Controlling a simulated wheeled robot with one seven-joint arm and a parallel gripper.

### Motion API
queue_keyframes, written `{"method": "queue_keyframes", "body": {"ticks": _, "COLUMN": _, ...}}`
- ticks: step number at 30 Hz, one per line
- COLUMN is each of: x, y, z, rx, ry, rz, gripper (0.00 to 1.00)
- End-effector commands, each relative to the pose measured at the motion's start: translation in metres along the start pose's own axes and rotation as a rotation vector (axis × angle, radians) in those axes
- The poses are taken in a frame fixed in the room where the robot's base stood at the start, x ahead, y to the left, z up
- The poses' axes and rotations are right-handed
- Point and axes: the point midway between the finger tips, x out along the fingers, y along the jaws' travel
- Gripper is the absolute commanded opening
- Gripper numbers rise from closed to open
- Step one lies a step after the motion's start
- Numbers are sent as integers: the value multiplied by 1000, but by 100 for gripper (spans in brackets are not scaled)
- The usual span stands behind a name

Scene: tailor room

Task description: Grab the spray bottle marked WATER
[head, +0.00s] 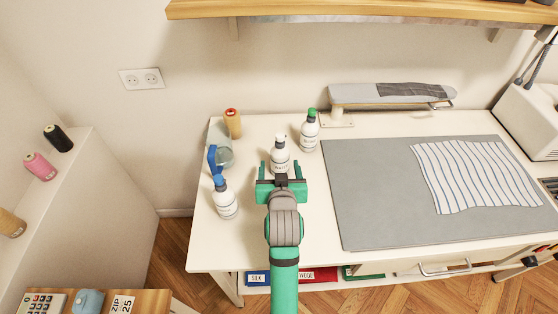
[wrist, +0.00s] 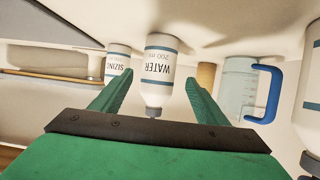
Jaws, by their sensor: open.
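The white bottle marked WATER (wrist: 158,72) appears upside down in the wrist view, its label facing me. In the head view the white-capped bottle (head: 280,153) stands upright on the white table, straight ahead of my gripper (head: 281,165). My gripper is open and empty, with one green finger to each side of the bottle's line. Gaps show between the fingers and the bottle. I cannot tell how far the bottle is between the fingertips. My gripper hides the bottle's lower part in the head view.
A green-capped bottle marked SIZING (wrist: 117,64) stands behind right in the head view (head: 309,131). A grey mat (head: 375,190) lies right.

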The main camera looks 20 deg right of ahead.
Motion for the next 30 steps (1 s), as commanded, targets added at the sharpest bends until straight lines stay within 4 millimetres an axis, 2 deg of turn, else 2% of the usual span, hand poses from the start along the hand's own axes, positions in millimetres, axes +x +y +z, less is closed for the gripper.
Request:
{"method": "queue_keyframes", "body": {"ticks": 5, "x": 11, "y": 0, "z": 0, "rx": 0, "ry": -1, "rz": -1, "gripper": 68}}
{"method": "queue_keyframes", "body": {"ticks": 15, "x": 53, "y": 2, "z": 0, "rx": -1, "ry": -1, "rz": -2, "gripper": 68}}
{"method": "queue_keyframes", "body": {"ticks": 23, "x": 56, "y": 1, "z": -1, "rx": -2, "ry": 0, "rz": -3, "gripper": 68}}
{"method": "queue_keyframes", "body": {"ticks": 24, "x": 56, "y": 1, "z": -1, "rx": -2, "ry": 0, "rz": -3, "gripper": 65}}
{"method": "queue_keyframes", "body": {"ticks": 26, "x": 56, "y": 1, "z": 0, "rx": -2, "ry": 0, "rz": -3, "gripper": 51}}
{"method": "queue_keyframes", "body": {"ticks": 30, "x": 56, "y": 1, "z": 0, "rx": -1, "ry": 0, "rz": -3, "gripper": 18}}
